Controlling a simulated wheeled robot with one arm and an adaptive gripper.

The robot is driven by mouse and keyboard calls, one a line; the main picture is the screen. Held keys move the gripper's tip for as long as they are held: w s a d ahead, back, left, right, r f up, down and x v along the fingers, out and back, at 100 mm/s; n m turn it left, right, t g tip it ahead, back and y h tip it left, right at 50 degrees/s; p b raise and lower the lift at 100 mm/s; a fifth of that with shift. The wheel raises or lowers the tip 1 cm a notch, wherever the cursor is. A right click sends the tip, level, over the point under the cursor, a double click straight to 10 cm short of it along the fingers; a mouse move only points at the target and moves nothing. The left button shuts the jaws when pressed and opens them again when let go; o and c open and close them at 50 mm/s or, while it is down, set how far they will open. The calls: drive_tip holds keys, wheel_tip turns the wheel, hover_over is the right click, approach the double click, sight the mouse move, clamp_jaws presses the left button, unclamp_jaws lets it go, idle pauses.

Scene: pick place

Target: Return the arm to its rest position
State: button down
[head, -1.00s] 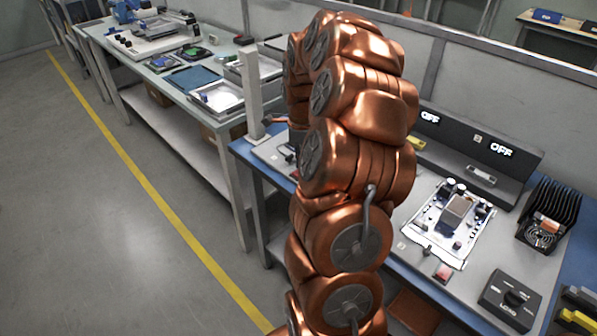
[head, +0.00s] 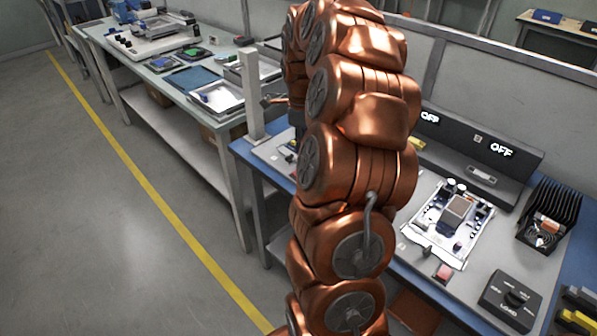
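My copper-coloured arm stands tall in the middle of the head view, folded over at the top. Its far end comes down behind the upper links, on the left side. A small dark piece sticking out there, over the left end of the workbench, appears to be part of my gripper (head: 274,100). The rest of the gripper is hidden behind my arm. I cannot see both fingertips or whether anything is held.
The workbench (head: 398,246) holds a circuit board (head: 449,222), a black finned heat sink (head: 548,208) and a dark control box (head: 510,299). A grey post (head: 251,95) stands close to the gripper. Another bench with trays (head: 217,97) runs back left. The floor at left is clear.

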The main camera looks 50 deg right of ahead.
idle(0.4)
drive_tip(key=s+a+r+n+p, duration=0.2)
drive_tip(key=a+r+n, duration=0.1)
drive_tip(key=a+n, duration=0.3)
drive_tip(key=s+a+r+n+p, duration=0.15)
drive_tip(key=a+n, duration=0.25)
drive_tip(key=a, duration=0.5)
drive_tip(key=s+a+r+n+p, duration=0.1)
drive_tip(key=s+a+r+n, duration=0.3)
drive_tip(key=a, duration=0.3)
drive_tip(key=s+a+n+g+p, duration=0.1)
drive_tip(key=s+a+n+p, duration=0.1)
drive_tip(key=s+a+n, duration=0.3)
drive_tip(key=s+a+r+n+p, duration=0.1)
drive_tip(key=s+a+n, duration=0.4)
drive_tip(key=s+n, duration=0.6)
drive_tip(key=shift+s+a+g+p, duration=0.15)
drive_tip(key=shift+a+g+p, duration=0.2)
drive_tip(key=shift+p, duration=0.35)
drive_tip(key=shift+d, duration=0.2)
